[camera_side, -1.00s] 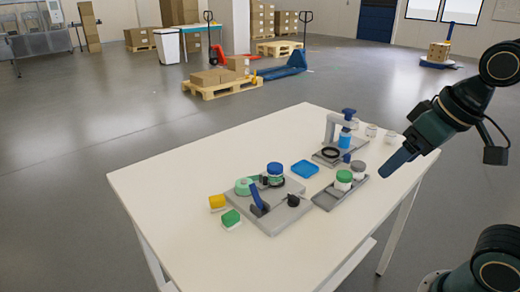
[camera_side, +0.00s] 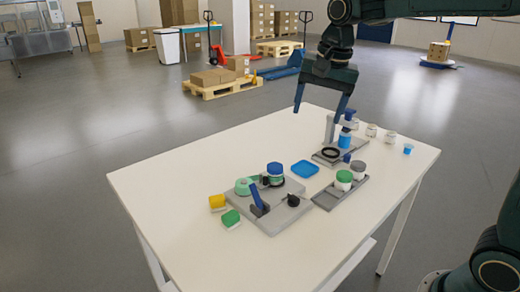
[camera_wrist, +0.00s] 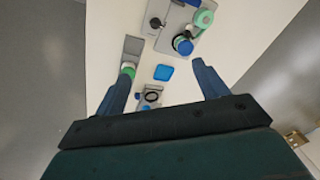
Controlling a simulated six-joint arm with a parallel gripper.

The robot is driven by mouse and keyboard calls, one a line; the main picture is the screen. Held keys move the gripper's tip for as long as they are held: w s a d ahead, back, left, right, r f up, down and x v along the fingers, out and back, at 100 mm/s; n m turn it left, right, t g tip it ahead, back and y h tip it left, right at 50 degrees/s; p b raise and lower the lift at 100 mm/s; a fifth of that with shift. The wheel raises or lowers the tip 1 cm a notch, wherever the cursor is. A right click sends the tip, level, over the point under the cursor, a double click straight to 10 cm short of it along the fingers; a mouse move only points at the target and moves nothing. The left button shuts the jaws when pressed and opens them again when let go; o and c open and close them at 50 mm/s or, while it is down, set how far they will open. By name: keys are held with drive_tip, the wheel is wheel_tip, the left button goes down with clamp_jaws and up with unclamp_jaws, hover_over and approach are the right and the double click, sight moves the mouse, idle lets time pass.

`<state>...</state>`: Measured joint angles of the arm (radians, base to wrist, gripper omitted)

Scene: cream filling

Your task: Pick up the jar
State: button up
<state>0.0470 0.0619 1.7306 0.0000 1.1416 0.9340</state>
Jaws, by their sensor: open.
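My gripper (camera_side: 319,116) is open and empty, pointing down above the far part of the white table. Its two fingers also show in the wrist view (camera_wrist: 161,70), spread wide. Several jars are in view, and I cannot tell which is meant. A blue-lidded jar (camera_side: 275,170) stands on the left grey fixture (camera_side: 275,218). A blue jar (camera_side: 345,140) stands at the back fixture (camera_side: 324,157). Small pale jars (camera_side: 371,130) stand at the far right.
A flat blue tray (camera_side: 305,169) lies mid-table. A blue cup (camera_side: 408,149) stands near the right edge. The table's front and left are clear.

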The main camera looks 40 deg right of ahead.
drive_tip(key=w+d+f+m+g, duration=0.1)
drive_tip(key=w+f+m, duration=0.35)
drive_tip(key=w, duration=0.45)
drive_tip(key=m+g, duration=0.1)
drive_tip(key=m, duration=0.3)
approach(275, 166)
drive_tip(key=shift+w+d+f, duration=0.1)
drive_tip(key=shift+f, duration=2.45)
drive_tip(key=shift+f, duration=0.1)
drive_tip(key=shift+f, duration=2.5)
drive_tip(key=c, duration=1.1)
